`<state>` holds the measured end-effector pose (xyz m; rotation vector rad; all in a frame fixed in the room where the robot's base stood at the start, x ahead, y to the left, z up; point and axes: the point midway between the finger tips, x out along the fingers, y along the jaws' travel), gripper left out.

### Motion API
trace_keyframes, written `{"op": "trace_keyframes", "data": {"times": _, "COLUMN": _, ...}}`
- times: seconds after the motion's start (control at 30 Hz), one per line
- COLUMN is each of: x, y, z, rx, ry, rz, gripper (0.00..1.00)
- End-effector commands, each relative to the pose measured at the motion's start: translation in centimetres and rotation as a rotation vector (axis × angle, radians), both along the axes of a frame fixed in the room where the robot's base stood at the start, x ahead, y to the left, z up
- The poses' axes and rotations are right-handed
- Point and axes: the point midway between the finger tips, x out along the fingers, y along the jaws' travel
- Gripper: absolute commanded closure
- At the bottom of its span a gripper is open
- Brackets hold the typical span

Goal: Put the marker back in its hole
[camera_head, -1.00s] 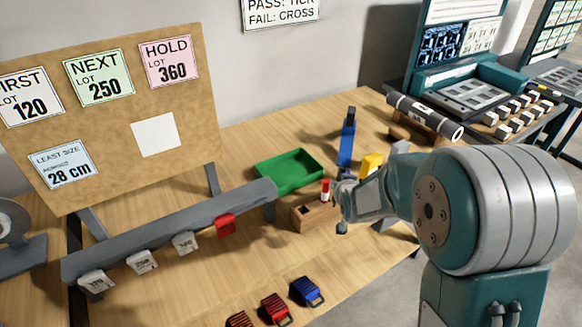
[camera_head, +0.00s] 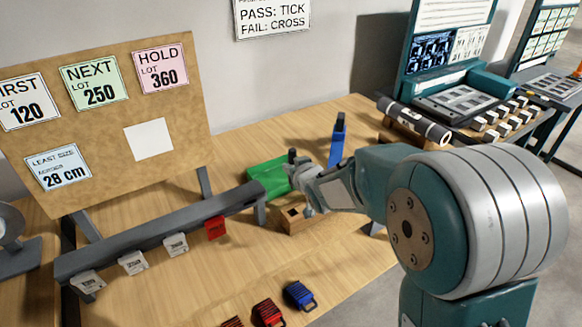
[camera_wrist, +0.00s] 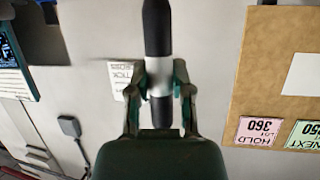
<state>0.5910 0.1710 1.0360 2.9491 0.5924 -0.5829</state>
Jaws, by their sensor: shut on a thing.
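My gripper (camera_head: 298,170) is shut on a black marker with a pale band. In the wrist view the marker (camera_wrist: 157,30) runs lengthwise between the two fingers (camera_wrist: 159,85), which clasp it at the pale band. In the head view only a small dark end of the marker (camera_head: 292,156) shows beside the fingers. The wooden block (camera_head: 297,226) sits on the table below my gripper, with a dark square hole in its top. My gripper is above the block, apart from it, and hides part of the area behind it.
A green tray (camera_head: 268,178) lies just behind the block. A blue upright tool (camera_head: 337,140) stands further back. A grey rail (camera_head: 160,238) with several tags runs left of the block. Red and blue clips (camera_head: 299,296) lie in front. A dark roll (camera_head: 412,122) rests at the back right.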

Motion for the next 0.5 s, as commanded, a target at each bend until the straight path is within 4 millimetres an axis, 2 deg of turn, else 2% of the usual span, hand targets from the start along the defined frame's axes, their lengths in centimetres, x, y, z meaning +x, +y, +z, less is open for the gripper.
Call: {"op": "trace_keyframes", "data": {"times": 0.5, "x": 0.0, "y": 0.1, "z": -4.1, "rx": -0.002, "ry": 0.003, "rz": 0.0, "gripper": 1.0}}
